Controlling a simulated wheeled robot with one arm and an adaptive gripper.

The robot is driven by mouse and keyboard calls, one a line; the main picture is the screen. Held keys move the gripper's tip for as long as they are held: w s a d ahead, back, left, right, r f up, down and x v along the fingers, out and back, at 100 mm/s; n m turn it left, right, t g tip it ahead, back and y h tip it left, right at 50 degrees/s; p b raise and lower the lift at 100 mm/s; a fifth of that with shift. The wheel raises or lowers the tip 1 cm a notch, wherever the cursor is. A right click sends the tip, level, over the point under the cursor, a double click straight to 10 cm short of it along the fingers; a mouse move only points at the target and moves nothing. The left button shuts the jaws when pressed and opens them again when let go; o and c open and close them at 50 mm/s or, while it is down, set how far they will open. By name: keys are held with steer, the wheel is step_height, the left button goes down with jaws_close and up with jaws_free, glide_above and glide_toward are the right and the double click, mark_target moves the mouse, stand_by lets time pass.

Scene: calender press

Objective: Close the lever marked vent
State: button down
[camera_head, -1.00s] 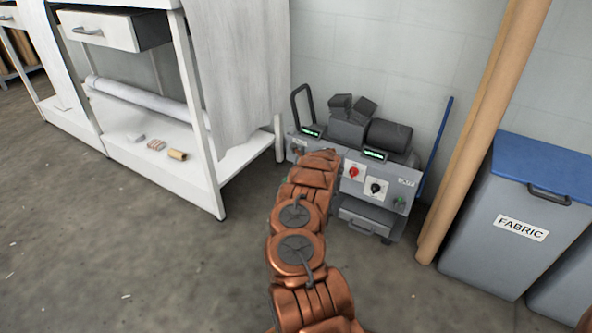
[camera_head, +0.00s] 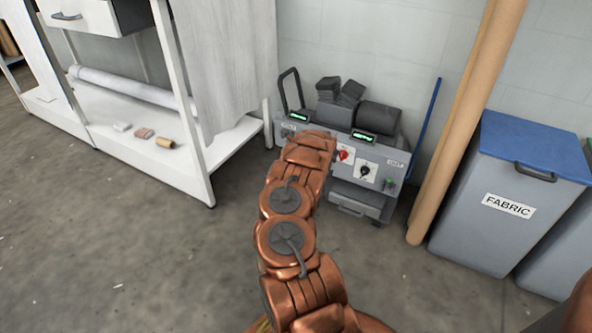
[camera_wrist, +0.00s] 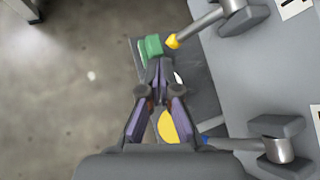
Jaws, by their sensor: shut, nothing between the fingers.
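The grey press unit (camera_head: 379,176) stands against the wall, with dark rollers on top and a red and a black knob on its front. In the wrist view, two pipe-like levers with dark grips, an upper one (camera_wrist: 243,17) and a lower one (camera_wrist: 277,137), stand along a grey panel. The upper has a yellow pointed tip beside a green block (camera_wrist: 151,47); the lower has a blue end near a yellow disc (camera_wrist: 168,127). I cannot read which is marked vent. My gripper (camera_wrist: 160,72) is shut and empty, its tips just below the green block. My arm hides it in the head view.
A white bench (camera_head: 205,165) with a hanging cloth stands left of the press. A tall brown roll (camera_head: 465,125) and a blue-lidded FABRIC bin (camera_head: 490,225) stand to the right. The concrete floor in front is open.

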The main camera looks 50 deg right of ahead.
steer(key=s+a+r+p, duration=0.2)
steer(key=s+a, duration=0.3)
steer(key=s, duration=0.4)
steer(key=shift+a+p, duration=0.4)
steer(key=shift+p, duration=0.05)
stand_by(0.5)
